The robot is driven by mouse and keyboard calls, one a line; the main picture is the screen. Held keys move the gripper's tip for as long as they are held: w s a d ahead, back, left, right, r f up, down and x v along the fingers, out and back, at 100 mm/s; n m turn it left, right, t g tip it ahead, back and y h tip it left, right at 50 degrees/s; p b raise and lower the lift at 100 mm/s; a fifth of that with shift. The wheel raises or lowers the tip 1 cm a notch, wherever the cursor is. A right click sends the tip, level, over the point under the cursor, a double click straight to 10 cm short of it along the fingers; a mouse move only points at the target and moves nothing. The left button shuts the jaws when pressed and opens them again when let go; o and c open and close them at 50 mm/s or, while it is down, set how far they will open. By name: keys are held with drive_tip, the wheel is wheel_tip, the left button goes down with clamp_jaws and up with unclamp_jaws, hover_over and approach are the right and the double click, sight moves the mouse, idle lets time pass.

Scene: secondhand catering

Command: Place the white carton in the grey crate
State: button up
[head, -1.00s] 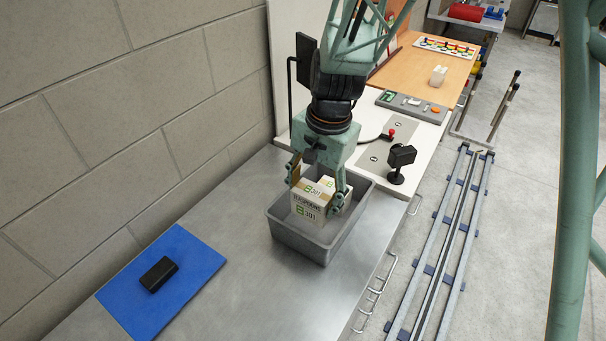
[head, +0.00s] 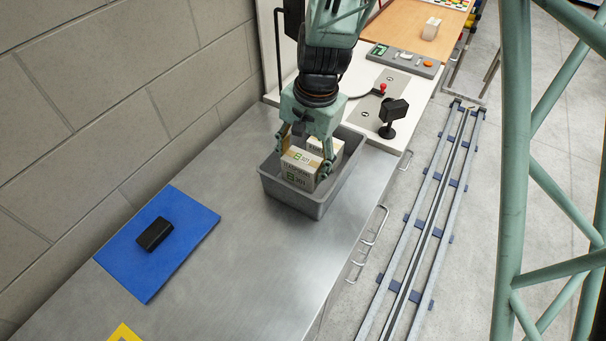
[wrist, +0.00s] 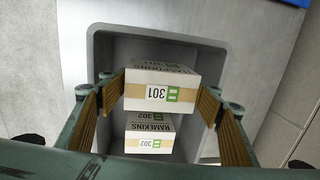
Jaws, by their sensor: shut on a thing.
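The white carton (head: 298,171) has a tan band and a green label reading 301. My gripper (head: 304,161) is shut on it, with one finger on each side; the carton also shows between the fingers in the wrist view (wrist: 160,88). The grey crate (head: 340,187) stands on the steel counter. The held carton is within the crate's walls, at its near part. I cannot tell whether it touches the crate floor. A second white carton (wrist: 150,132), marked 302, is in the crate beside it, partly hidden by the held carton and my gripper.
A blue mat (head: 190,222) with a black block (head: 154,233) lies to the left on the counter. A black device on a stand (head: 392,115) and a red button (head: 382,88) are behind the crate at right.

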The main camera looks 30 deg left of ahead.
drive_tip(key=shift+f, duration=0.45)
drive_tip(key=shift+f, duration=1.85)
drive_tip(key=shift+f+b, duration=0.15)
drive_tip(key=shift+b, duration=0.15)
drive_tip(key=o, duration=1.1)
drive_tip(key=shift+w+d+r+p, duration=0.1)
drive_tip(key=shift+d+r+p, duration=0.1)
drive_tip(key=shift+r, duration=1.9)
drive_tip(key=shift+s+d+r+p, duration=0.1)
drive_tip(key=shift+d+r+p, duration=0.15)
drive_tip(key=shift+r, duration=1.85)
drive_tip(key=shift+w+d+r+p, duration=0.1)
drive_tip(key=shift+d+r+p, duration=0.1)
drive_tip(key=shift+r, duration=1.9)
